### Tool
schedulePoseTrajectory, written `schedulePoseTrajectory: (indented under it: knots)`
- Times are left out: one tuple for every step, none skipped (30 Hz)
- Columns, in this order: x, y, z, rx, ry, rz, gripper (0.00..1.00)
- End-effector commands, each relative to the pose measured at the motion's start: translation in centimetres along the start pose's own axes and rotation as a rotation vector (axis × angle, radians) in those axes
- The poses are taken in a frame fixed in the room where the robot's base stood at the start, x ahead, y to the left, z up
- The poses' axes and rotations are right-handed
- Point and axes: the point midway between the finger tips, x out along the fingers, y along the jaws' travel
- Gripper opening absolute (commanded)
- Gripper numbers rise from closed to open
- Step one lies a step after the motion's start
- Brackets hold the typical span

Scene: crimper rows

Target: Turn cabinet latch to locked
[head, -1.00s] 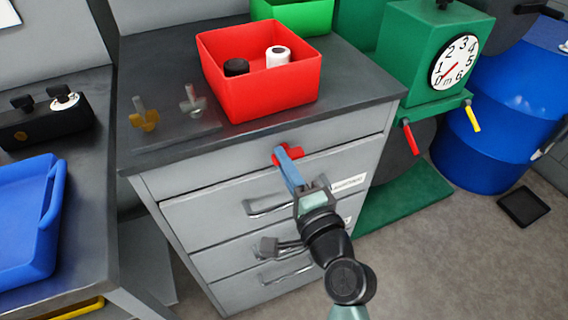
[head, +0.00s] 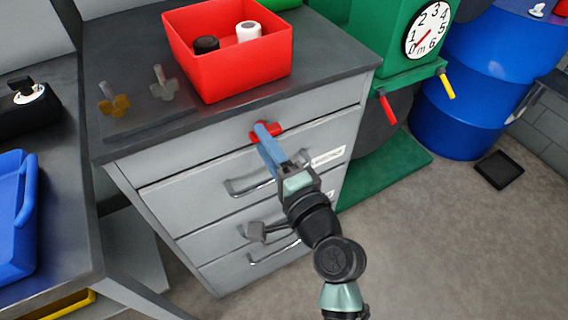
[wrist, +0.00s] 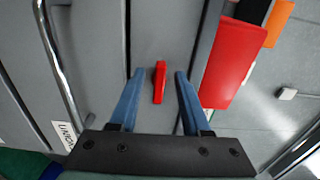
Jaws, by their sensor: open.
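The cabinet latch is a small red handle (head: 274,129) on the top front of the grey cabinet (head: 150,167), above the drawers. In the head view my blue fingers partly cover it. In the wrist view the red latch (wrist: 159,84) shows whole, a narrow bar pointing roughly along my fingers. My gripper (head: 263,127) is open in front of it. In the wrist view my gripper (wrist: 160,74) has one fingertip on each side of the latch, with a visible gap on both sides. I see no contact there.
A red bin (head: 235,75) with a black and a white roll stands on the cabinet top. Drawer handles (head: 250,187) stick out below the latch. A blue tray (head: 14,215) is at left. A green machine with a dial (head: 428,30) and a blue barrel (head: 465,85) are at right.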

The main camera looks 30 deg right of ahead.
Motion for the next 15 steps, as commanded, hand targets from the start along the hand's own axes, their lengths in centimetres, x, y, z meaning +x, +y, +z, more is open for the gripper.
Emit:
schedulePoseTrajectory:
  knots:
    - [-1.0,0.1,-0.1,0.0,0.002,0.002,0.47]
    - [-1.6,0.2,0.0,0.0,0.002,0.003,0.47]
    - [-2.4,0.2,-0.1,-0.001,0.003,0.004,0.47]
    - [-3.1,0.2,-0.1,0.0,0.002,0.004,0.47]
    - [-3.8,0.3,-0.1,0.0,0.003,0.004,0.47]
    - [-4.7,0.2,-0.1,0.0,0.003,0.004,0.47]
    - [-5.3,0.3,-0.1,0.001,0.003,0.005,0.47]
    - [-6.0,0.3,0.0,0.0,0.002,0.006,0.47]
    - [-6.8,0.2,0.0,-0.001,0.002,0.004,0.47]
    - [-7.4,0.3,-0.1,-0.001,0.003,0.005,0.47]
    - [-8.0,0.3,-0.1,0.0,0.003,0.004,0.47]
    - [-8.7,0.3,-0.1,0.0,0.002,0.005,0.47]
    - [-9.2,0.2,0.0,0.0,0.001,0.004,0.47]
    - [-9.6,0.2,0.0,-0.001,0.001,0.005,0.47]
    - [-10.2,0.2,0.0,0.0,0.002,0.004,0.47]
